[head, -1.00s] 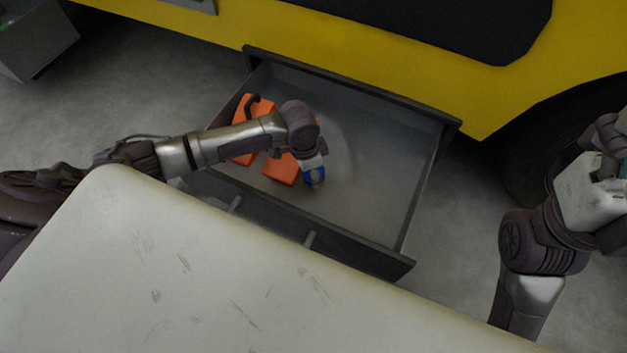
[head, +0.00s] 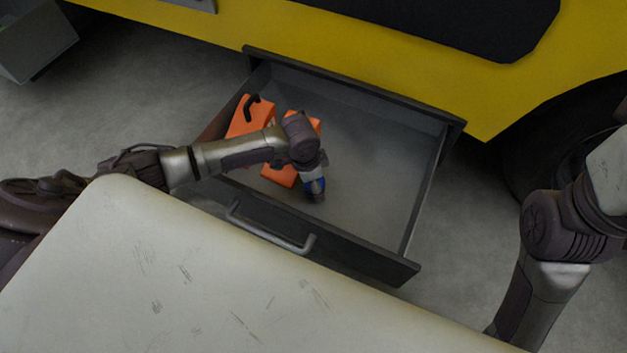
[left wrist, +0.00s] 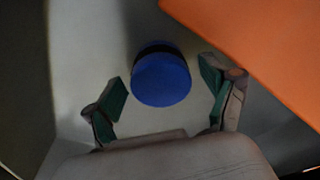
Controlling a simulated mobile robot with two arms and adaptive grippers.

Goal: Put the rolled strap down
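The rolled strap is a short blue roll with a dark band; in the left wrist view the strap (left wrist: 162,80) sits between my left fingertips. In the head view the strap (head: 315,186) shows as a patch of blue, partly covered by my left gripper (head: 317,194), inside the open drawer (head: 375,175). My left gripper (left wrist: 160,98) is open, with a visible gap between each green-padded finger and the strap. The strap appears to rest on the drawer floor. My right arm shows at the right edge, but its gripper is out of frame.
An orange case (head: 249,116) with a black handle and a second orange case (head: 282,172) lie in the drawer's left part. The right part of the drawer is clear. A scratched pale surface (head: 180,270) fills the foreground; a yellow vehicle body (head: 420,85) stands behind.

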